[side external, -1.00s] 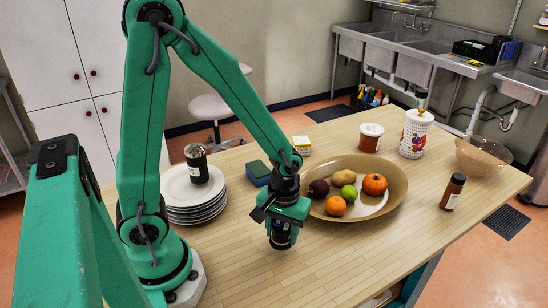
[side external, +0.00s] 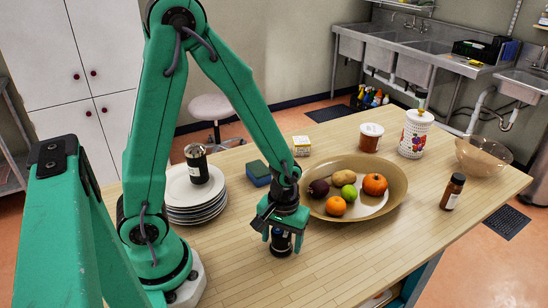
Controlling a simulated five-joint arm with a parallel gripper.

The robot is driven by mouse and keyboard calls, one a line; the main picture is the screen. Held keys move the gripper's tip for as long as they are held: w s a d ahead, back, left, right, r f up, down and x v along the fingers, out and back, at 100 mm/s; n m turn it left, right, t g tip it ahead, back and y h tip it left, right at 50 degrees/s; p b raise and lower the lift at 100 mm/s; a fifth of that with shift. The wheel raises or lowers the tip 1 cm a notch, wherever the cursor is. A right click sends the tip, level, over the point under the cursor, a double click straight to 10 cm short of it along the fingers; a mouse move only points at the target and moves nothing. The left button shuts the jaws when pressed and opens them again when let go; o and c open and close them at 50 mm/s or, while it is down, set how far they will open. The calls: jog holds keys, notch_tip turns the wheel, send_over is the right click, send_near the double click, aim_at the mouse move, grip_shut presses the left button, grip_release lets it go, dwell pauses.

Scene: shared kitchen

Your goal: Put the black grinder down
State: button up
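The black grinder (side external: 281,243) is upright between the fingers of my gripper (side external: 281,236), in front of the wide bowl. My gripper points down and its fingers are at both sides of the grinder, seemingly shut on it. The fingers hide the grinder's upper part. Its base is at or very near the wooden table top (side external: 330,262); I cannot tell for certain whether it touches.
A wide tan bowl (side external: 395,196) with fruit and a potato stands just behind my gripper. To the left are stacked plates (side external: 190,212) bearing a dark jar (side external: 197,163), and a sponge (side external: 258,172). A brown bottle (side external: 453,191) stands right. The front table is clear.

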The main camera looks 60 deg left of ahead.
jog(key=shift+r, duration=0.15)
jog(key=shift+w+a+r, duration=0.1)
jog(key=shift+w+r, duration=0.05)
jog(key=shift+r, duration=5.9)
jog(key=s+a+r+m+t, duration=0.1)
jog(key=s+r+m+t, duration=0.1)
jog(key=r, duration=0.3)
jog(key=s+a+r+m+t, duration=0.1)
jog(key=s+r+m+t, duration=0.2)
jog(key=r+m, duration=0.2)
jog(key=shift+s+a+r+t, duration=0.25)
jog(key=shift+a+r+t, duration=0.15)
jog(key=shift+r, duration=0.2)
